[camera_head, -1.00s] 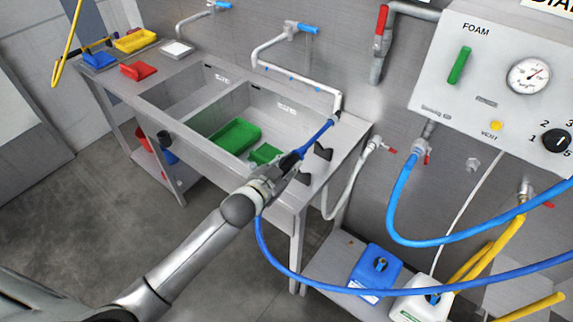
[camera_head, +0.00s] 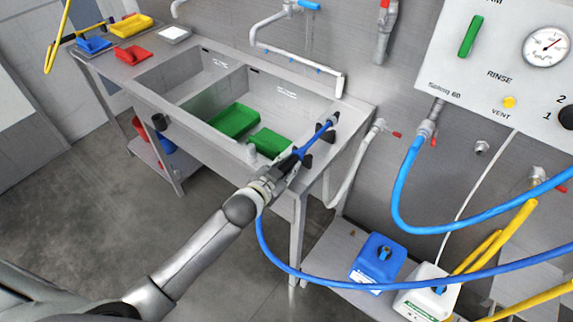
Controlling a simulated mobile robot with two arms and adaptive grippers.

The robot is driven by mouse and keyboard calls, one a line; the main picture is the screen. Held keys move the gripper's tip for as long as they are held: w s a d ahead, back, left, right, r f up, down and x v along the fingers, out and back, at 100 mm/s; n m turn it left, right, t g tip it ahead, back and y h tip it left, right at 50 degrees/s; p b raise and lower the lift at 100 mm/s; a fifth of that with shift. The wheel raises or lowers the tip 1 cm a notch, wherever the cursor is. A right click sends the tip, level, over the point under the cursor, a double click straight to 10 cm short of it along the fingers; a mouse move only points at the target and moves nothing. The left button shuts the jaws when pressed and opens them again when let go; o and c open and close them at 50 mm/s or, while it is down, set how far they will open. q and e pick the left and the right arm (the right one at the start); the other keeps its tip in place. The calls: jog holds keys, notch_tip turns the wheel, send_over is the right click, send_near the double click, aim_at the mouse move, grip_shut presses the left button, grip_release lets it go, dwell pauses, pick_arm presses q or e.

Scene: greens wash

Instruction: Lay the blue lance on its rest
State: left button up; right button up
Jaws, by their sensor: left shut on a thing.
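The blue lance (camera_head: 313,142) is in my left gripper (camera_head: 284,173), which is shut on its dark handle end. The lance points up and right over the sink's right end, its tip near the wall-side edge. Its rest appears to be the pair of black cradles (camera_head: 325,136) on the steel strip right of the basin. The lance shows over or right beside them; I cannot tell whether it touches them. The gripper partly hides the nearer cradle. A blue hose (camera_head: 310,284) trails from the lance down and right. My right gripper is out of view.
The steel double sink (camera_head: 215,155) holds green trays (camera_head: 233,120). A white wall pipe (camera_head: 297,64) runs above the basin. A blue canister (camera_head: 378,260) and a white one (camera_head: 425,290) stand on the low shelf. Red, yellow and blue items lie at the sink's far left.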

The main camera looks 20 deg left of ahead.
pick_arm(q)
jog(key=o, duration=0.8)
jog(key=shift+c, duration=0.2)
jog(key=shift+s, duration=0.1)
jog(key=v, duration=1.2)
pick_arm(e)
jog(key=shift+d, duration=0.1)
pick_arm(q)
jog(key=s+a+f+n+g+y+b, duration=0.15)
jog(key=s+f, duration=0.25)
jog(key=f, duration=0.7)
jog(key=s+a+f+g, duration=0.2)
jog(key=s+f+g, duration=0.1)
jog(key=f, duration=0.9)
jog(key=s+a+f+n+g+y+b, duration=0.15)
jog(key=s+f, duration=0.25)
jog(key=f, duration=0.7)
jog(key=s+f+g+b, duration=0.1)
jog(key=s+f+g, duration=0.2)
jog(key=s+f, duration=0.7)
jog(key=s+f+n+g+b, duration=0.1)
jog(key=s+f+g, duration=0.2)
jog(key=s+f, duration=0.7)
jog(key=s, duration=0.8)
jog(key=shift+s+d+g, duration=0.3)
jog(key=shift+d+g, duration=0.1)
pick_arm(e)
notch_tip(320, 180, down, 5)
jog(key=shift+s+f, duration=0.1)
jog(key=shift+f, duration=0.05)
